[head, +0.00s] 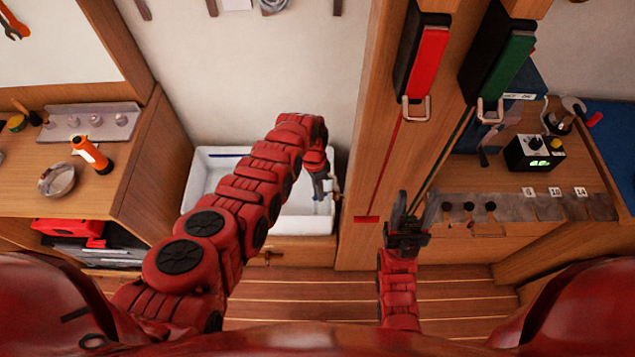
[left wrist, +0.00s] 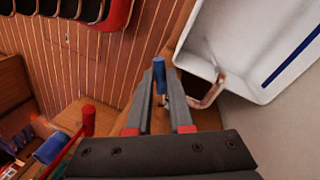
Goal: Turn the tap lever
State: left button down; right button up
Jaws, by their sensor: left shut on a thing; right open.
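The tap lever shows as a blue-ended grip (left wrist: 158,72) between the fingertips of my left gripper (left wrist: 160,85) in the left wrist view. The gripper is shut on it. A copper-coloured bent spout (left wrist: 212,92) is just to its right, by the rim of the white basin (left wrist: 215,60). In the head view my left gripper (head: 320,186) is at the right side of the white basin (head: 200,180), and the lever is mostly hidden there. My right gripper (head: 407,213) is open and empty in front of the wooden post, apart from the tap.
A wooden post (head: 367,150) with a red-faced holder (head: 428,60) and a green-faced one (head: 506,68) stands right of the basin. The left counter holds an orange torch (head: 92,153) and a metal bowl (head: 57,180). A black box (head: 535,153) sits at right.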

pick_arm(q)
jog(key=shift+s+d+n+p, duration=0.15)
jog(key=shift+s+n+p, duration=0.15)
jog(key=shift+n, duration=0.4)
jog(key=c, duration=0.8)
grip_release()
jog(key=shift+s, duration=0.1)
jog(key=shift+r, duration=0.1)
